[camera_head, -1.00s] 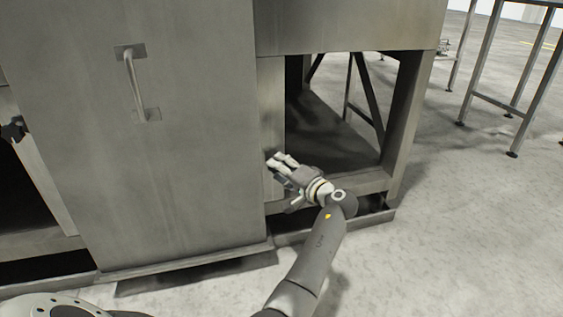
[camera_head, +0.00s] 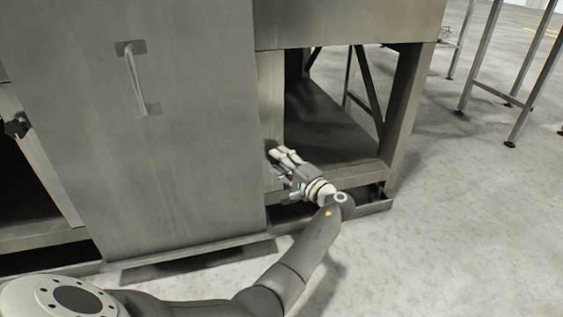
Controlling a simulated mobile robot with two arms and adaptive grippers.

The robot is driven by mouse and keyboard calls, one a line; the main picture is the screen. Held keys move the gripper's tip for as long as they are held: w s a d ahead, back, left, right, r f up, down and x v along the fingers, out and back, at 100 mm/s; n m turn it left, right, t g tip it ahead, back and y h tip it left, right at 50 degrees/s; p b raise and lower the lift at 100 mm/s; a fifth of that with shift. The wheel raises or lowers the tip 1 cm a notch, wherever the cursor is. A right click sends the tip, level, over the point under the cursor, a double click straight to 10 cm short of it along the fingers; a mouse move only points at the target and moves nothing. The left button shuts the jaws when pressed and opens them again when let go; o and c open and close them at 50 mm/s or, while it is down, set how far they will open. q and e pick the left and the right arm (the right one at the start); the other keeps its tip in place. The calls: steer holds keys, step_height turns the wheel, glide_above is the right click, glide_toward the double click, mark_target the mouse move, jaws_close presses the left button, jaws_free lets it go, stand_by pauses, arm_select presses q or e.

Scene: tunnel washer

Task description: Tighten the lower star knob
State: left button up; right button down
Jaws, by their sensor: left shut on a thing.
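My left gripper (camera_head: 277,156) is at the narrow steel post beside the large door panel, at the left edge of the low frame opening. Its fingers are shut on the lower star knob at the post. The knob itself is almost wholly hidden by the fingers, so its seating cannot be seen. Another dark star knob (camera_head: 17,127) shows on a post at the far left, away from the gripper. My right gripper is not in view.
A large steel door panel (camera_head: 180,190) with a vertical handle (camera_head: 136,80) stands left of the gripper. A steel frame post (camera_head: 404,115) bounds the opening on the right. A table leg (camera_head: 533,75) stands farther right. The floor between is clear.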

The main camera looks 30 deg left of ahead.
arm_select(q)
steer(key=o, duration=0.7)
steer(key=shift+a, duration=0.1)
steer(key=shift+o, duration=0.2)
steer(key=v, duration=0.7)
steer(key=shift+d, duration=0.25)
